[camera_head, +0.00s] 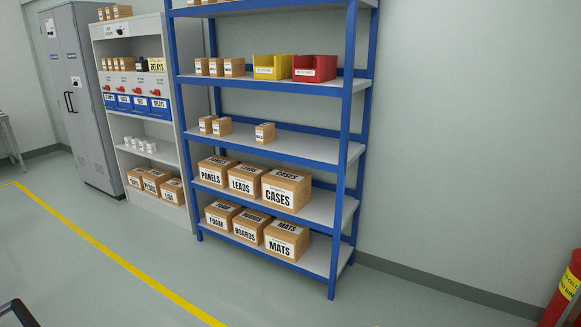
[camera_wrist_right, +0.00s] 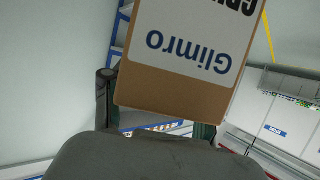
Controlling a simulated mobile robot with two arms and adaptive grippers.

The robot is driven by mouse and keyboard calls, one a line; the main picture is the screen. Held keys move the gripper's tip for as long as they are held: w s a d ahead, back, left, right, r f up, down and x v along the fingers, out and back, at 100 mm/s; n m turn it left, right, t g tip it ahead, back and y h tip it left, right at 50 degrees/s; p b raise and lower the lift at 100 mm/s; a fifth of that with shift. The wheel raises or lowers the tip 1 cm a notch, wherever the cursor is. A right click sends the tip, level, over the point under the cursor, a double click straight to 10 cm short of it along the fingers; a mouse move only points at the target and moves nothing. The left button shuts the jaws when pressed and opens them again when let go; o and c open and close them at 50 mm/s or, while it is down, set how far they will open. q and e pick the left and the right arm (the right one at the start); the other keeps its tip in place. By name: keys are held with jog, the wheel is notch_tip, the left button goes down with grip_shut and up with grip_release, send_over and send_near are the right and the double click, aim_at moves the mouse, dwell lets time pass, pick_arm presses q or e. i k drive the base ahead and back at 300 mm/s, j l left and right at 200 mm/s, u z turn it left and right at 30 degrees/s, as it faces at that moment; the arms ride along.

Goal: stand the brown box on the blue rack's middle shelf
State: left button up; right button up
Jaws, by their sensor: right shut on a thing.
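The brown box (camera_wrist_right: 180,95) fills the upper middle of the right wrist view, with a white label reading "Glimro" upside down in the picture. My right gripper (camera_wrist_right: 155,114) is shut on it, a dark finger at each side of its near end. The blue rack (camera_head: 345,120) stands in the middle of the head view. The held box and my right gripper do not show in the head view. I cannot make out my left gripper.
The middle shelf is bare right of the single box and in the gap left of it. The shelf above holds small boxes, a yellow bin (camera_head: 272,67) and a red bin (camera_head: 314,69). Larger cartons fill the lower shelves. A red cylinder (camera_head: 562,290) stands at the right.

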aim_at(287, 145)
jog(key=i+l+z, duration=0.25)
jog(key=i, duration=0.2)
jog(key=i+l+z, duration=0.15)
jog(key=i+z, duration=0.15)
jog(key=i, duration=0.15)
jog(key=i+j+u, duration=0.1)
jog(key=i+u, duration=0.6)
jog(key=i+l+u, duration=0.1)
jog(key=i+u, duration=0.25)
jog(key=i, duration=0.1)
